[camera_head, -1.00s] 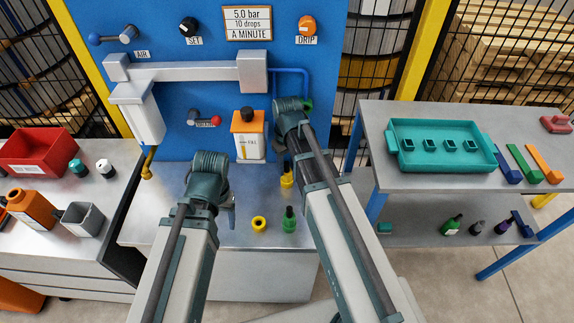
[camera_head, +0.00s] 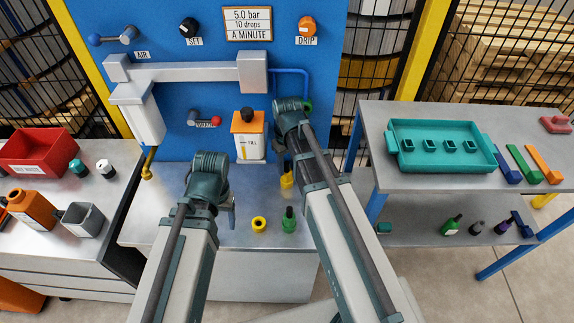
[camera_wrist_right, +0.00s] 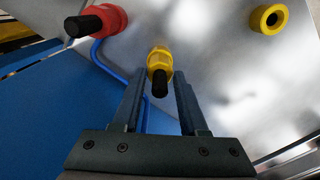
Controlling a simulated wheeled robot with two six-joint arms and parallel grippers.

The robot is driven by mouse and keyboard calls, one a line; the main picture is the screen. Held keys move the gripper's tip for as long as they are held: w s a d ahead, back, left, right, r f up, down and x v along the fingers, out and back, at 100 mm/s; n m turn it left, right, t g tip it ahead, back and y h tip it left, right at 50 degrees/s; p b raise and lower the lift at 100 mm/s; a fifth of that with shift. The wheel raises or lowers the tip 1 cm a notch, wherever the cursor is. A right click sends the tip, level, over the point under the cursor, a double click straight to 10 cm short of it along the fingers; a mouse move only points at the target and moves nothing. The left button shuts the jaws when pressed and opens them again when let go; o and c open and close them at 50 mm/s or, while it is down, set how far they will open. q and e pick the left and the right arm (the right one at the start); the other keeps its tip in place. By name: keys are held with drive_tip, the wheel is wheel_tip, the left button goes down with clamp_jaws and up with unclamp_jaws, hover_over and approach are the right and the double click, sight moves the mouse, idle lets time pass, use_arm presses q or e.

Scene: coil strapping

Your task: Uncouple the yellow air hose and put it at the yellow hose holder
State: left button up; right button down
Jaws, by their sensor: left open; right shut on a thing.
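The yellow air hose fitting (camera_wrist_right: 160,60), a yellow collar with a black end, is between the fingertips of my right gripper (camera_wrist_right: 161,75), which is shut on it. Its yellow part also shows below my right arm in the head view (camera_head: 287,180). I cannot tell whether it is still coupled at its far end. The yellow hose holder, seemingly the empty yellow ring (camera_head: 259,223), is on the metal bench to the left of the green fitting; a yellow ring also shows in the right wrist view (camera_wrist_right: 268,18). My left gripper (camera_head: 232,208) is open above the bench, left of the ring.
A green fitting (camera_head: 289,222) stands on the bench (camera_head: 160,222). A red fitting (camera_wrist_right: 97,20) with a black end is left of the yellow one in the right wrist view. An orange-topped container (camera_head: 248,138) and a blue pipe (camera_head: 305,80) are near the blue panel.

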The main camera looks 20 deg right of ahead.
drive_tip(key=shift+r+p, duration=0.45)
drive_tip(key=shift+r, duration=0.1)
drive_tip(key=c, duration=1.1)
unclamp_jaws()
clamp_jaws()
drive_tip(key=shift+r+p, duration=1.55)
